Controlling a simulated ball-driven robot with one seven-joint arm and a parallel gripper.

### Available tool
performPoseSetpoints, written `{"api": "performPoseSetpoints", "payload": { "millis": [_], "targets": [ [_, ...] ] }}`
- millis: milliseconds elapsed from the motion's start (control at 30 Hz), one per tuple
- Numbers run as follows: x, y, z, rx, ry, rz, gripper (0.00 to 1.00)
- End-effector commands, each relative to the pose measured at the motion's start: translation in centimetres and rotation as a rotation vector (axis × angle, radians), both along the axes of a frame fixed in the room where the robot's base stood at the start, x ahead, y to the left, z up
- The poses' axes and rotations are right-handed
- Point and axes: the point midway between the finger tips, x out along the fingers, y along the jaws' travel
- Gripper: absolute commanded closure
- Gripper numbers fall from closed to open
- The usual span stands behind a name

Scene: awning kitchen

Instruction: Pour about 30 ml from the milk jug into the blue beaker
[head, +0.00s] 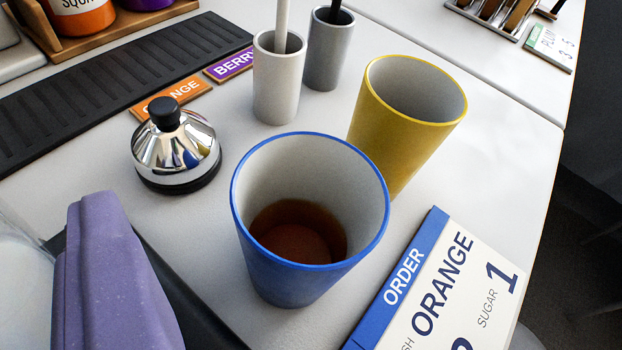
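The blue beaker (262,260) stands upright in the middle of the picture, with a pale inside and a dark brown liquid low in it. A purple, speckled, blunt-ended piece (112,280) fills the lower left, close to the camera; it looks like a finger of my gripper. A pale, cloudy shape (22,295) shows beside it at the left edge, cut off by the frame. It may be the milk jug, but I cannot tell. No second finger shows, so the grip is unclear. The purple piece is left of the beaker, apart from it in the picture.
A yellow beaker (405,125) stands behind right. A white pot (277,88) and grey pot (326,55) hold sticks. A chrome dome with black knob (176,150) is left. An order card (445,290) lies front right. A black ribbed mat (110,85) lies behind left.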

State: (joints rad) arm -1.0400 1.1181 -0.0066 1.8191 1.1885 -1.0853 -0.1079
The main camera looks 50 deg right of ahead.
Motion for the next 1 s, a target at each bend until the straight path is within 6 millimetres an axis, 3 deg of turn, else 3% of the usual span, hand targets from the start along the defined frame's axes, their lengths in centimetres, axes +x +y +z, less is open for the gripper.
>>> {"api": "performPoseSetpoints", "payload": {
  "millis": [233, 433, 733, 933, 1000],
  "targets": [
    [0.0, -0.8, -0.9, 0.127, -0.003, 0.0, 0.75],
    [0.0, -1.6, 1.5, 0.26, -0.008, -0.001, 0.75],
    [-0.1, -3.0, 2.4, 0.452, -0.01, -0.002, 0.75],
    [-0.1, -4.0, 4.8, 0.583, -0.015, -0.001, 0.75],
    [-0.1, -4.1, 4.3, 0.627, -0.014, -0.001, 0.75]
  ]
}}
